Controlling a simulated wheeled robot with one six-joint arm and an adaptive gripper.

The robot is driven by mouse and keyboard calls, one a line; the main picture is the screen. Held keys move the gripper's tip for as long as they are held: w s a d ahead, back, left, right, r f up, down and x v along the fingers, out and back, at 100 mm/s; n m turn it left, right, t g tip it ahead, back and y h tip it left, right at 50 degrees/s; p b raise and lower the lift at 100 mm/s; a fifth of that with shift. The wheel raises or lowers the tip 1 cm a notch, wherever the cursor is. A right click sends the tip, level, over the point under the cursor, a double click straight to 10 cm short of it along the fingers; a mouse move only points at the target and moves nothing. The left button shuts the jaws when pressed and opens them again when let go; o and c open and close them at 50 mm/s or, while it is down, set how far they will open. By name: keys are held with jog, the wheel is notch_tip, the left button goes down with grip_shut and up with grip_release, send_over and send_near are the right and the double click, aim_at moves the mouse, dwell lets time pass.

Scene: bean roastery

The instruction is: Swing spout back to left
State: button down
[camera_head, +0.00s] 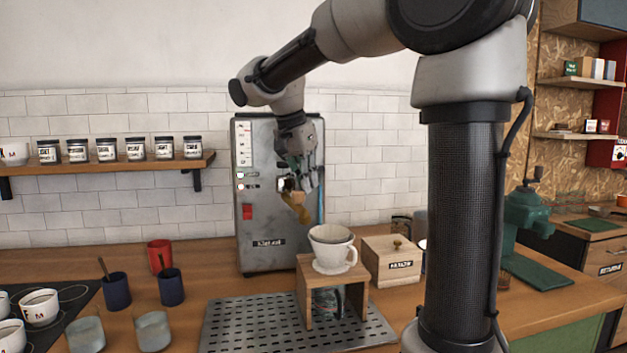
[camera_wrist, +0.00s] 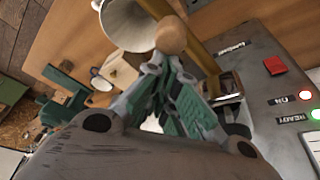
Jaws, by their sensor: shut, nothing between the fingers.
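The grey machine (camera_head: 262,225) stands against the tiled wall with a brass-coloured spout (camera_head: 302,214) on its front. The spout also shows in the wrist view (camera_wrist: 203,58), with a round wooden knob (camera_wrist: 171,35) near it. In the head view the spout slants down to the right, towards the white dripper (camera_head: 331,251) on its wooden stand (camera_head: 321,300). My gripper (camera_head: 304,186) is in front of the machine at the knob. In the wrist view its shut, empty fingers (camera_wrist: 165,62) are right by the knob; whether they touch it I cannot tell.
A wooden box (camera_head: 391,262) is right of the dripper. A perforated tray (camera_head: 235,325) lies under the stand. Blue cups (camera_head: 117,291), a red cup (camera_head: 160,256) and grey cups (camera_head: 153,331) stand at left. A jar shelf (camera_head: 105,163) hangs left of the machine.

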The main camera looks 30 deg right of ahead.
jog(key=a+m+g, duration=0.1)
jog(key=a+m, duration=0.2)
jog(key=shift+a+m, duration=0.1)
jog(key=shift+m, duration=0.3)
jog(key=shift+w+a+m+g, duration=0.25)
jog(key=shift+w+a+m, duration=0.1)
jog(key=shift+a+m, duration=0.3)
jog(key=shift+w+a+m+g, duration=0.25)
jog(key=shift+a+m, duration=0.25)
jog(key=shift+a, duration=0.35)
jog(key=shift+w+a+m+g, duration=0.2)
jog(key=shift+w+a+m, duration=0.2)
jog(key=shift+a+m, duration=0.25)
jog(key=shift+a, duration=0.15)
